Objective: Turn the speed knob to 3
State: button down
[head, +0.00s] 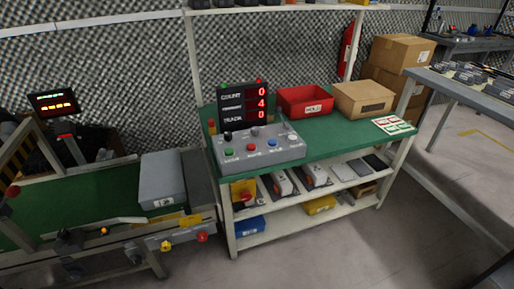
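A grey control box (261,155) sits on the green top of a workbench in the middle of the head view. Small knobs stand along its back part, including a black one (228,135) and a bluish-grey one (256,131). Along its front are green (229,152), red (251,147), blue (272,142) and white (292,138) buttons. The labels are too small to read, so I cannot tell which knob is for speed or where it points. My gripper is not in view.
A black display (243,104) behind the box shows 0, 4 and 0 in red. A red bin (305,101) and a cardboard box (363,98) stand to its right. A green conveyor (90,218) with a grey case (162,180) lies left. Floor in front is clear.

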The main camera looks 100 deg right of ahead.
aim_at(228, 136)
jog(key=k+l+z, duration=0.2)
jog(key=k, duration=0.45)
jog(key=z, duration=0.4)
jog(key=i+l+z, duration=0.1)
jog(key=z, duration=1.05)
jog(key=i+l, duration=0.2)
jog(key=i, duration=0.4)
jog(key=i+l, duration=0.15)
jog(key=i, duration=0.5)
jog(key=l+z, duration=0.05)
